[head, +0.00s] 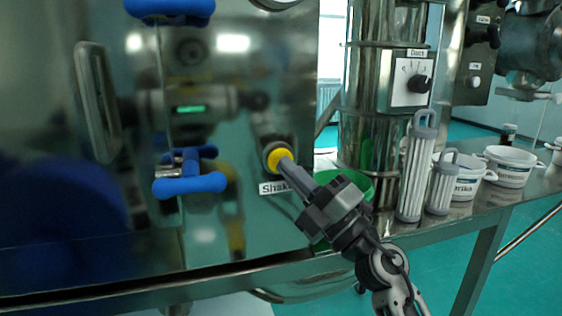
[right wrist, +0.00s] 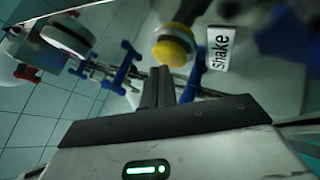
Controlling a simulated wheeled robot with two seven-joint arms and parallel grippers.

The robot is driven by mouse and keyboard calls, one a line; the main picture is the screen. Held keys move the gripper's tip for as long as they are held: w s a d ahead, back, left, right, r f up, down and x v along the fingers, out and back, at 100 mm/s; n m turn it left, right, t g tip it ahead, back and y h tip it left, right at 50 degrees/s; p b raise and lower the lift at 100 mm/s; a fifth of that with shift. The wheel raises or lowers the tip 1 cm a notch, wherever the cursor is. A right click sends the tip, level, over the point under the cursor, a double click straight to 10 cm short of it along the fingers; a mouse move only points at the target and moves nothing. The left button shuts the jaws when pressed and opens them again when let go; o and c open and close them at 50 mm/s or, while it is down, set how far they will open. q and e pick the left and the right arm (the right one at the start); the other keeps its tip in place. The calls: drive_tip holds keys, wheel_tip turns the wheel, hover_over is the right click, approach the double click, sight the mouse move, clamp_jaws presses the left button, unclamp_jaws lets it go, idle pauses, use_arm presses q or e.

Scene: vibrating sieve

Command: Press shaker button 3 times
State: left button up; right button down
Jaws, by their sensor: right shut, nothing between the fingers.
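The yellow shaker button (head: 278,158) sits on the shiny metal cabinet front, above a label reading "Shake" (head: 272,188). The button also shows in the right wrist view (right wrist: 172,48), beside the label (right wrist: 221,48). My right gripper (head: 286,166) is shut and empty. In the head view its fingertips overlap the button's lower right edge. In the right wrist view the fingertips (right wrist: 161,72) are just below the button; I cannot tell whether they touch it. My left gripper is not in view.
Blue-handled latches (head: 190,184) and a metal handle (head: 97,100) stick out from the cabinet. A green bowl (head: 345,180), grey cylindrical filters (head: 416,165) and white tubs (head: 509,165) stand on the shelf to the right. A dial box (head: 408,80) is above them.

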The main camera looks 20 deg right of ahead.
drive_tip(key=shift+w, duration=0.35)
idle(0.3)
drive_tip(key=shift+w, duration=0.5)
idle(0.4)
drive_tip(key=shift+s, duration=0.15)
drive_tip(key=shift+s+p, duration=0.3)
drive_tip(key=shift+s, duration=0.75)
drive_tip(key=shift+s, duration=0.1)
drive_tip(key=s+p, duration=0.1)
drive_tip(key=s, duration=0.3)
drive_tip(key=shift+s+d, duration=0.15)
drive_tip(key=shift+s, duration=0.25)
